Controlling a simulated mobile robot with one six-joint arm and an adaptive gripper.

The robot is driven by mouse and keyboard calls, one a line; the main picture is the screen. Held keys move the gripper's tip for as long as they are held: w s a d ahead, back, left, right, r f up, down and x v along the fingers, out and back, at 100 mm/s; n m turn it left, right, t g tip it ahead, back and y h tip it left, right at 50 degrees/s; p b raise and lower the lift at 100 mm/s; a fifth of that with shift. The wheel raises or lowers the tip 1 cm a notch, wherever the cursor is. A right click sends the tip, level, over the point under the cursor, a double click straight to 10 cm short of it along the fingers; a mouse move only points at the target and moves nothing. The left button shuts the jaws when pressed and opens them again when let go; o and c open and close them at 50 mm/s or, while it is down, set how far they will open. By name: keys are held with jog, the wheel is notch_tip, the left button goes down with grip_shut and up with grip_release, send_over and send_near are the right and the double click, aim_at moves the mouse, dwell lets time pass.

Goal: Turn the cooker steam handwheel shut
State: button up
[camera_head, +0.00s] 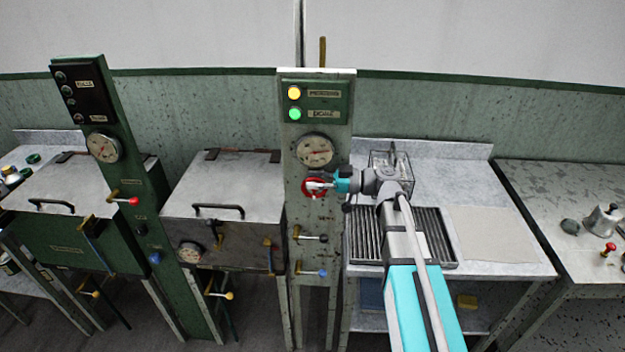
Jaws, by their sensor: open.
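The red handwheel (308,194) is on the front of the grey-green post in the middle of the head view, just below a round gauge (315,150). I take it to be the cooker steam handwheel. My gripper (317,186) is at the wheel's right side, with its light fingers in front of or over the rim. It is open, and I cannot tell whether the fingers touch the wheel. My gripper and wrist hide part of the wheel. My arm reaches in from the lower right.
A lidded grey basin (225,185) stands to the left. A bench with a ribbed tray (436,225) stands right, under my arm. A yellow lamp (294,93) and a green lamp (295,114) are lit.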

jog(key=shift+c, duration=0.2)
grip_shut()
